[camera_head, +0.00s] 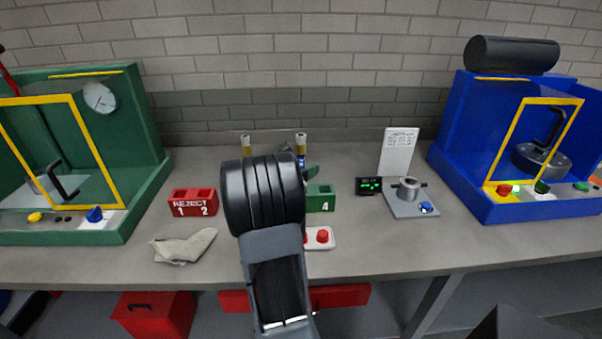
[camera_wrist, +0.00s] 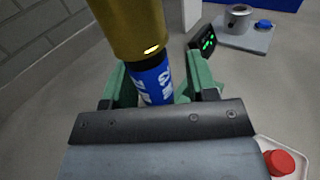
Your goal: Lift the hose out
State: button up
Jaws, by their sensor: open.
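The hose, a cylinder with a gold upper part and a blue lettered band (camera_wrist: 152,82), stands between the jaws in the wrist view. In the head view its gold and blue top (camera_head: 301,146) shows behind my arm. My gripper (camera_wrist: 150,92) is open, with a green finger on each side of the blue band. I cannot tell whether either finger touches it. The hose's lower end is hidden by my gripper. A similar gold-topped cylinder (camera_head: 246,145) stands to the left in the head view, its lower part hidden by my arm.
A red reject block (camera_head: 192,202) and a glove (camera_head: 184,246) lie left of my arm. A green block marked 4 (camera_head: 321,198) and a red-button box (camera_head: 320,238) are right. A fixture plate (camera_head: 411,204) stands further right, between green (camera_head: 140,180) and blue (camera_head: 448,150) machines.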

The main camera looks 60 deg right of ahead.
jog(key=shift+c, duration=0.4)
grip_shut()
jog(key=shift+r, duration=0.1)
